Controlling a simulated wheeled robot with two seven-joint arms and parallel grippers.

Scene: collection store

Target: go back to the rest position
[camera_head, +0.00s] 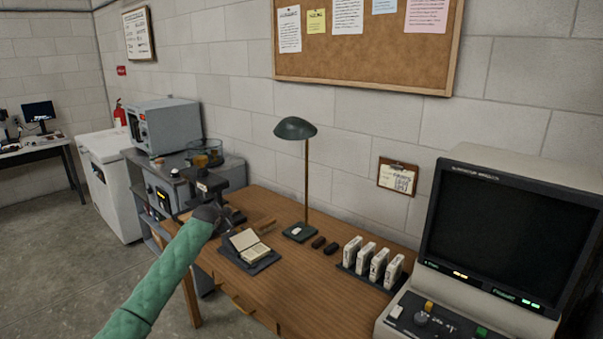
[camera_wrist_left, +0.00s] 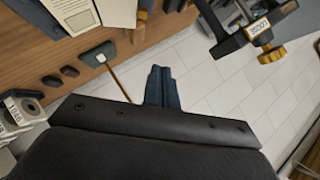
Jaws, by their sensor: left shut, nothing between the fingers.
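My left arm, in a green sleeve, comes in from the lower left in the head view and reaches over the left end of the wooden desk (camera_head: 285,290). In the left wrist view my left gripper (camera_wrist_left: 163,72) is shut, its two dark fingers together with nothing between them. In the head view the gripper is small and dark against the equipment behind it, so its fingers are hard to make out. My right gripper is not in view.
An open book (camera_head: 248,243) lies on a dark stand near my gripper. A green lamp (camera_head: 296,129), several white boxes (camera_head: 377,265) and a screen machine (camera_head: 497,235) stand to the right. A dark device with a brass knob (camera_wrist_left: 271,54) is close in the left wrist view.

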